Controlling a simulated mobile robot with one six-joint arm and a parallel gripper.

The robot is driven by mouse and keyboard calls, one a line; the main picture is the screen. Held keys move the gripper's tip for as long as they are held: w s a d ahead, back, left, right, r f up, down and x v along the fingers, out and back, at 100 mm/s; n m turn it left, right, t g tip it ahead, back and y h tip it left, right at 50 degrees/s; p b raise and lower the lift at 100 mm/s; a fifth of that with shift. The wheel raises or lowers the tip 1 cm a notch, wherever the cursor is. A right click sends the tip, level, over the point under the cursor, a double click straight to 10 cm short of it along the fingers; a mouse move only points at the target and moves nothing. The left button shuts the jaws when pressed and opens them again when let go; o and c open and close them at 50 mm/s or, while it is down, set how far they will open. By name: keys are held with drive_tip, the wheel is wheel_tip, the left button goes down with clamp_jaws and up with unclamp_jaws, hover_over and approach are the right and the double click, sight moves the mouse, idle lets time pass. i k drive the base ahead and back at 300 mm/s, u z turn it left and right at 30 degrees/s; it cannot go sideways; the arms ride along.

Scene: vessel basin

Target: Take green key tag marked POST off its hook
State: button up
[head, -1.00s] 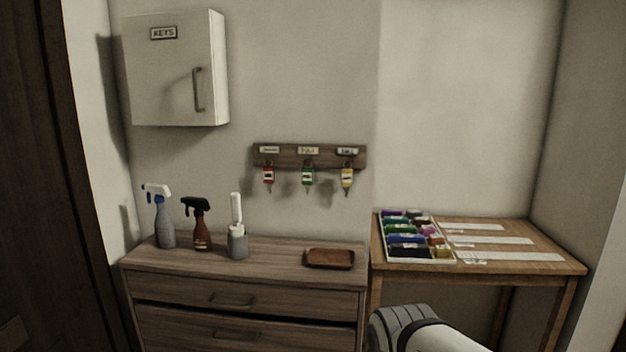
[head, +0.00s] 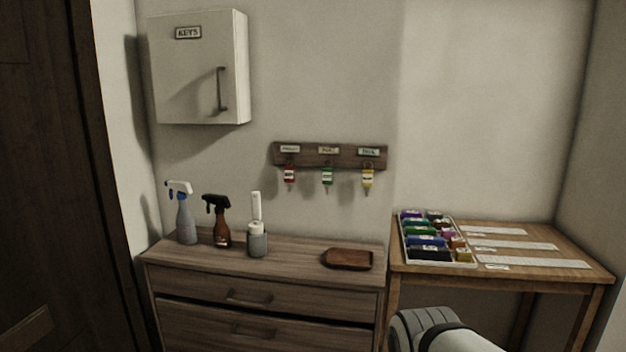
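The green key tag (head: 327,176) hangs from the middle hook of a dark wooden key rack (head: 340,162) on the wall. A small label plate is above it; its print is too small to read surely. A red key tag (head: 290,175) hangs to its left and a yellow key tag (head: 367,178) to its right, each on its own hook. Part of my arm shows at the bottom right, well below and apart from the rack. My gripper is out of view.
A dresser (head: 210,263) below the rack holds a brown tray (head: 347,259), two spray bottles and a brush in a holder (head: 257,238). A white KEYS cabinet (head: 190,75) hangs upper left. A side table (head: 590,275) at right bears a tray of colourful items.

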sight(327, 172)
drive_tip(key=u, duration=2.5)
drive_tip(key=i, duration=1.4)
drive_tip(key=z, duration=2.6)
drive_tip(key=i, duration=0.95)
drive_tip(key=u, duration=0.05)
